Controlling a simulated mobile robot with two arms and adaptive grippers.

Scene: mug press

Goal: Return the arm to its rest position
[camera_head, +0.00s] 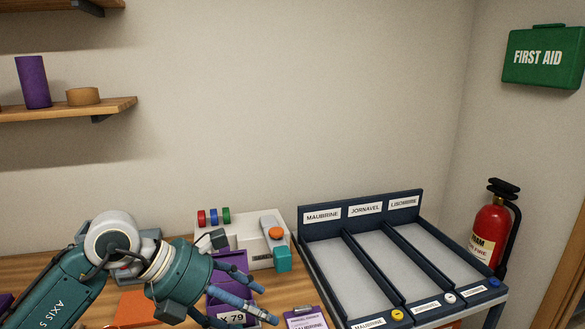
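My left arm reaches in from the lower left over the table. My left gripper (266,304) points to the lower right, its fingers spread apart with nothing visible between them, so it looks open. It is in front of a purple box (218,312) labelled "K 79" and hides part of it. I cannot tell whether the fingers touch the box. My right gripper is not in view.
A white machine (246,233) with an orange knob stands behind the gripper. A purple card (303,317) lies to its right. A three-lane rack (362,212) labelled MAUBRINE, JORNAVEL and LISOMBRE stands farther right, its lanes empty. An orange sheet (133,309) lies below the arm.

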